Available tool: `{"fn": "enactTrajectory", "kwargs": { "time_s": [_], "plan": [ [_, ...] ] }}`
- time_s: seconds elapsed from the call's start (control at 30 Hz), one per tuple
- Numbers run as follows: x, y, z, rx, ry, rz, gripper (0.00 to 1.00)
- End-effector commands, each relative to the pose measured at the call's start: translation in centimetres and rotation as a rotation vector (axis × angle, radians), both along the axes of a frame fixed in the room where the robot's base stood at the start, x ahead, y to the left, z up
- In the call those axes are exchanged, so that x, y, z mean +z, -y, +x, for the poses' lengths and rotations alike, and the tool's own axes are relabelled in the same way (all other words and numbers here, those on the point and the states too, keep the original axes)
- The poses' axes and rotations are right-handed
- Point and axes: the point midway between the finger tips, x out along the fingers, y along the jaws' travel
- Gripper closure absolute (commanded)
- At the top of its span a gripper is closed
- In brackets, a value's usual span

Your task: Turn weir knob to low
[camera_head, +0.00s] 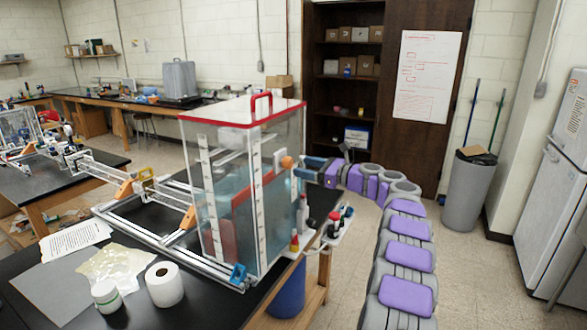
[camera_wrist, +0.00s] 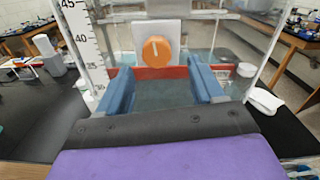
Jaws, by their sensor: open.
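The weir knob is a round orange dial with a pale pointer mark on a white plate; it shows in the wrist view (camera_wrist: 157,51) and in the head view (camera_head: 287,162) on the right side of the clear water tank (camera_head: 225,180). The pointer mark stands near upright, leaning slightly left. My gripper (camera_wrist: 162,85) has two blue fingers, spread apart and empty, with the knob ahead of and between them. In the head view my gripper (camera_head: 306,168) reaches in from the right, close to the knob. I cannot see any setting labels.
A white shelf with small bottles (camera_head: 333,225) sits low on the tank's right side, below my arm. The tank stands in an extrusion frame (camera_head: 160,245) on a black table with a white roll (camera_head: 165,284). Open floor lies to the right, near a grey bin (camera_head: 468,195).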

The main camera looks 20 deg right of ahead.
Motion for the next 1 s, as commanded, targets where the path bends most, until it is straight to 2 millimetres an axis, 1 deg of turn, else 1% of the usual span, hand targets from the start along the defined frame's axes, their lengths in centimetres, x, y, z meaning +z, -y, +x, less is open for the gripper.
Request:
{"fn": "enactTrajectory", "kwargs": {
  "time_s": [0.03,0.1,0.3,0.5,0.73,0.77,1.0],
  "plan": [
    [-0.3,-0.7,0.9,0.002,-0.002,-0.001,0.33],
    [-0.4,-1.5,1.8,0.003,-0.002,0.001,0.33],
    [-0.1,-2.6,3.2,0.002,0.000,-0.001,0.33],
    [0.0,-3.1,3.8,0.002,0.001,0.002,0.33],
    [0.0,-3.0,3.8,0.002,0.000,0.003,0.33],
    [0.0,-3.0,3.8,0.002,0.000,0.003,0.35],
    [0.0,-3.1,3.8,0.002,-0.001,0.002,0.58]
  ]
}}
